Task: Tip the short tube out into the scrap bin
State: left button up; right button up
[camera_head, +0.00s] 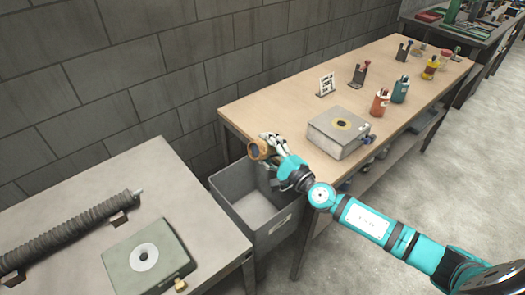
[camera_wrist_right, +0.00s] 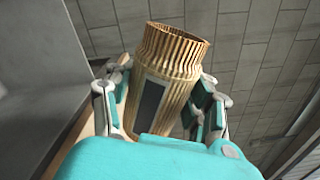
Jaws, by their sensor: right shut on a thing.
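The short tube (camera_head: 256,150) is brownish gold and ribbed, with an open end and a dark patch on its side. My right gripper (camera_head: 270,148) is shut on it and holds it tilted above the back edge of the grey scrap bin (camera_head: 231,222). In the right wrist view the tube (camera_wrist_right: 165,90) stands between the fingers of the right gripper (camera_wrist_right: 160,105), its open rim pointing up in that picture. The bin is open, and the part of its inside that shows looks empty. The tube's inside is mostly hidden. My left gripper is not in view.
The bin stands between a grey table (camera_head: 80,218) at left and a wooden-topped bench (camera_head: 290,98) at right. A long ribbed hose (camera_head: 70,232) and a green-grey box (camera_head: 147,258) lie on the table. A grey box (camera_head: 339,132) and several bottles stand on the bench.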

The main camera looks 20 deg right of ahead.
jog(key=n, duration=0.1)
jog(key=f+n, duration=0.1)
jog(key=n, duration=0.1)
jog(key=f+n, duration=0.1)
jog(key=n, duration=0.1)
jog(key=shift+d+b, duration=0.2)
jog(key=shift+b, duration=0.2)
jog(key=shift+r+n+p, duration=0.7)
jog(key=shift+n+p, duration=0.4)
jog(key=shift+p, duration=0.1)
jog(key=shift+a+r+n+y+p, duration=0.2)
jog(key=shift+r+n+y+p, duration=0.1)
jog(key=shift+n+p, duration=0.6)
jog(key=shift+n, duration=0.3)
jog(key=shift+s+a, duration=0.1)
